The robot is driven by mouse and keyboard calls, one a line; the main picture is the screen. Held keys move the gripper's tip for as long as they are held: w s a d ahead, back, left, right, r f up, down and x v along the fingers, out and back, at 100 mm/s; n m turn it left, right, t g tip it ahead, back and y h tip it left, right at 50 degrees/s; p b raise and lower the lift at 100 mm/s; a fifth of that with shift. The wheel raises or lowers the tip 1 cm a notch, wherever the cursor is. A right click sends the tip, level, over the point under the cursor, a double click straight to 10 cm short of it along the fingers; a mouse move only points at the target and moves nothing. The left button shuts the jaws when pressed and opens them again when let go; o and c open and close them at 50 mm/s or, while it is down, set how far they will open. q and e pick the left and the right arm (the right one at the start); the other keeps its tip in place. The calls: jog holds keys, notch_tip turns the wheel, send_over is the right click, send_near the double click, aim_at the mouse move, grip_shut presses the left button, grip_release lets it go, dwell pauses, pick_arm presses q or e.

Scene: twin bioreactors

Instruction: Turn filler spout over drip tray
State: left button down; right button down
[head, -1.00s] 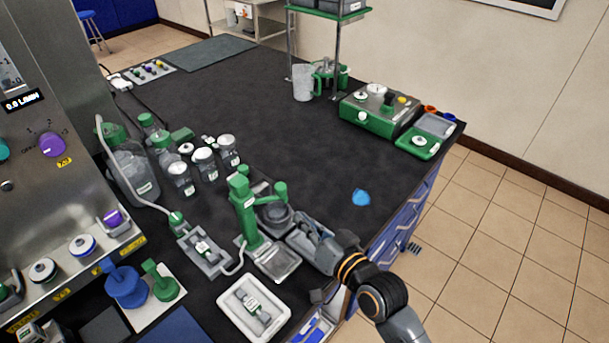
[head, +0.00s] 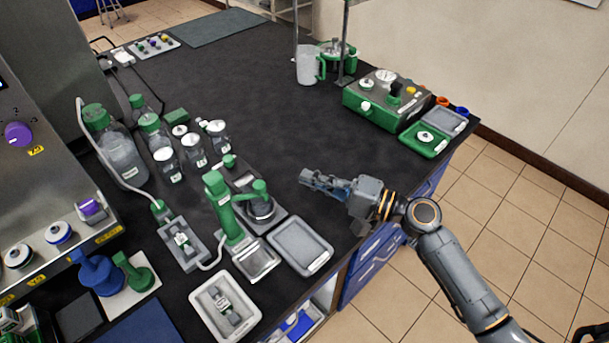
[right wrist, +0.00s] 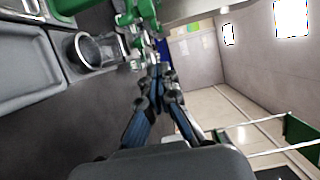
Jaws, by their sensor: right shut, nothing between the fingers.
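The green filler (head: 224,212) stands upright near the bench's front edge. Its spout arm (head: 246,190) points right, with its end above a dark round vessel (head: 262,208) on a grey base. A metal drip tray (head: 258,262) lies at the filler's foot, in front of the post; the spout is not above it. My right gripper (head: 306,178) is shut and empty, right of the spout and apart from it, low above the bench. Its shut fingers also show in the right wrist view (right wrist: 158,75), with the vessel (right wrist: 88,50) to their left. My left gripper is not in view.
A grey tray (head: 325,262) lies right of the filler, a white tray (head: 194,305) in front. Bottles and jars (head: 195,150) crowd the left. A hose (head: 214,264) runs beside the filler. The bench's middle is clear; its right edge passes under my arm.

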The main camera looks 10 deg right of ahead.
aim_at(240, 196)
jog(key=a+p, duration=0.5)
jog(key=a, duration=0.3)
jog(key=shift+w, duration=0.45)
jog(key=shift+w, duration=0.1)
